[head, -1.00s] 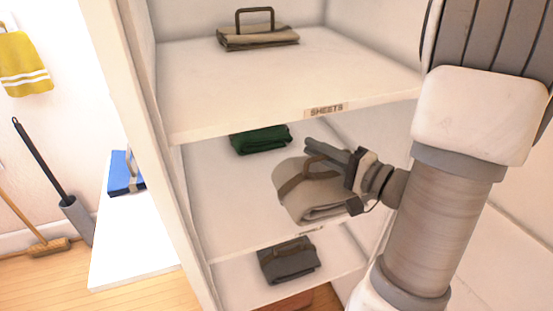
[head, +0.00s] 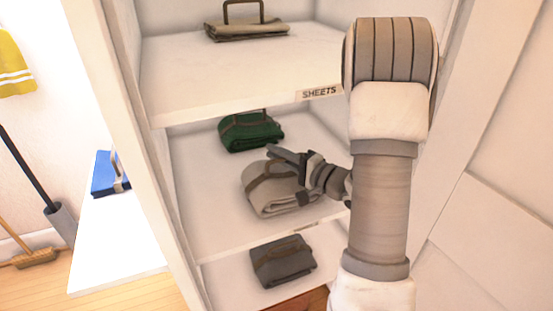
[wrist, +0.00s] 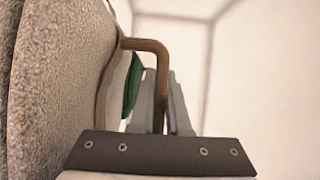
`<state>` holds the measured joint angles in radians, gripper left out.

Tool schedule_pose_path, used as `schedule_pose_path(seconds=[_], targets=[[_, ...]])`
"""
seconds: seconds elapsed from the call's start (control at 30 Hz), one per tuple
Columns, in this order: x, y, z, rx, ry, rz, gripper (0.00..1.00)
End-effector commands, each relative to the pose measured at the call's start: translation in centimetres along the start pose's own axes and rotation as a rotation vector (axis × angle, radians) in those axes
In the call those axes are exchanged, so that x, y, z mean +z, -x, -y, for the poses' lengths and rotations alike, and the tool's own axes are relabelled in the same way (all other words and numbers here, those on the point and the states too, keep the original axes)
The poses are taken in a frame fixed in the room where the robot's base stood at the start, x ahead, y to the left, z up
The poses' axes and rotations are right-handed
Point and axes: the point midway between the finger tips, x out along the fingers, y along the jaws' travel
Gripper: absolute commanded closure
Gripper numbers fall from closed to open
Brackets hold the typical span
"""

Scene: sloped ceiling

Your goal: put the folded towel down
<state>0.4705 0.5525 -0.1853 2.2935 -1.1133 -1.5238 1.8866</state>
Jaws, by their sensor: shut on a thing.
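The folded towel (head: 281,197) is light grey-beige with a brown strap and handle. It is in the middle compartment of the shelf unit, low over the front part of the middle shelf (head: 205,215); I cannot tell whether its underside touches the board. My gripper (head: 287,157) comes in from the right and is shut on the towel's handle. In the wrist view the brown handle (wrist: 152,46) runs between my fingers (wrist: 167,105), and the towel's cloth (wrist: 55,80) fills the left side.
A green folded cloth (head: 250,131) lies behind on the middle shelf. A dark grey folded cloth (head: 283,262) lies on the shelf below. A beige folded cloth (head: 247,30) lies on the shelf above, labelled SHEETS (head: 319,93). A blue bundle (head: 108,174) rests on the white surface at left.

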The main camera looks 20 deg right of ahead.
Motion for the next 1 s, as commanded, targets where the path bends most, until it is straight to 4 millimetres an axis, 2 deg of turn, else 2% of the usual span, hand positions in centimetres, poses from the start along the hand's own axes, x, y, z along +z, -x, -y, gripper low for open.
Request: schedule_pose_path(seconds=[0.4,0.43,0.57,0.93,1.0], targets=[[-0.02,0.02,-0.74,-0.002,0.002,0.000,1.00],[-0.01,0.02,-0.67,-0.001,0.002,0.000,0.81],[0.01,0.01,-0.64,-0.001,0.002,0.001,0.57],[0.05,-0.02,-0.06,-0.002,0.003,0.002,0.56],[-0.07,0.84,-0.19,0.000,0.001,-0.002,0.56]])
